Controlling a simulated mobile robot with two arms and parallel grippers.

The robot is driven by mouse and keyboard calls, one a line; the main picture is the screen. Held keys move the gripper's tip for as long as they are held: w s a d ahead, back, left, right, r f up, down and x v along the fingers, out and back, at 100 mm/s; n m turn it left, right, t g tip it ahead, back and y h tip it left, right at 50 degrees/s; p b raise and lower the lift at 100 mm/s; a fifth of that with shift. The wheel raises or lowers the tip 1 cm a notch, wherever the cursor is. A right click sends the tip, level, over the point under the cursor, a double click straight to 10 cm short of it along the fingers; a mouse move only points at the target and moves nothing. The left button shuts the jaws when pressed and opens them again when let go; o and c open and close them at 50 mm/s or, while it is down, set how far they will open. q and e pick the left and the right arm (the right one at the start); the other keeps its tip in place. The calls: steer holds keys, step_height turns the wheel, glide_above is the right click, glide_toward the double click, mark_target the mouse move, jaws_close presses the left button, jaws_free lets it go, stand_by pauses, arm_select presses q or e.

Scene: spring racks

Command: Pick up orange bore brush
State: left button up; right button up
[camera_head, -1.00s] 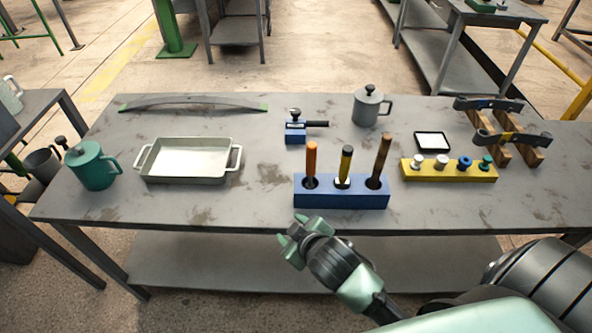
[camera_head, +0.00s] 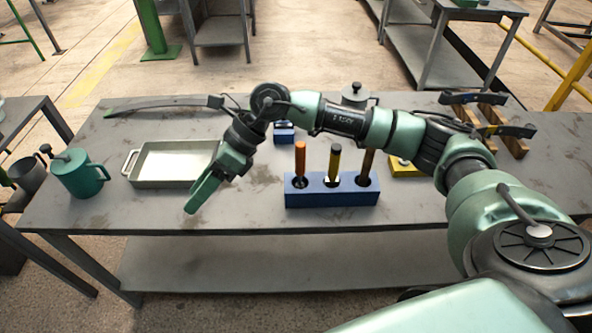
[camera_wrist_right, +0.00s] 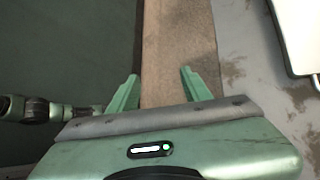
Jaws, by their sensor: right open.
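The orange bore brush (camera_head: 300,158) stands upright in the left hole of a blue block (camera_head: 331,195) on the table. A yellow-handled tool (camera_head: 334,160) and a brown-handled one (camera_head: 367,163) stand in the same block. My right gripper (camera_head: 200,199) is left of the block, in front of the tray, pointing down and toward the table's front edge. In the right wrist view its two fingers (camera_wrist_right: 160,90) are apart with nothing between them. The brush does not show in that view. My left gripper is not in view.
A pale tray (camera_head: 172,181) lies behind my right gripper, with a teal mug (camera_head: 80,175) to its left. My right arm crosses above the table and partly hides the yellow rack (camera_head: 402,168) and a grey lidded mug (camera_head: 355,94). The front table strip is clear.

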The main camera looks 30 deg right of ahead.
steer(key=w+d+h, duration=0.3)
steer(key=d+h, duration=0.3)
steer(key=d, duration=0.8)
steer(key=r+h, duration=0.1)
steer(key=h, duration=0.3)
glide_above(301, 158)
steer(key=w, duration=0.2)
steer(key=shift+s+a+r, duration=0.2)
steer(key=shift+s+a, duration=0.05)
steer(key=shift+d+f, duration=0.25)
steer(key=f+p, duration=0.1)
steer(key=f, duration=0.1)
steer(key=f+p, duration=0.1)
steer(key=f, duration=0.1)
steer(key=f+p, duration=0.1)
steer(key=f, duration=0.1)
steer(key=shift+s+d+f, duration=0.15)
steer(key=shift+s+d, duration=0.1)
steer(key=shift+d, duration=0.1)
steer(key=shift+w+f, duration=0.1)
steer(key=shift+f, duration=0.35)
jaws_close()
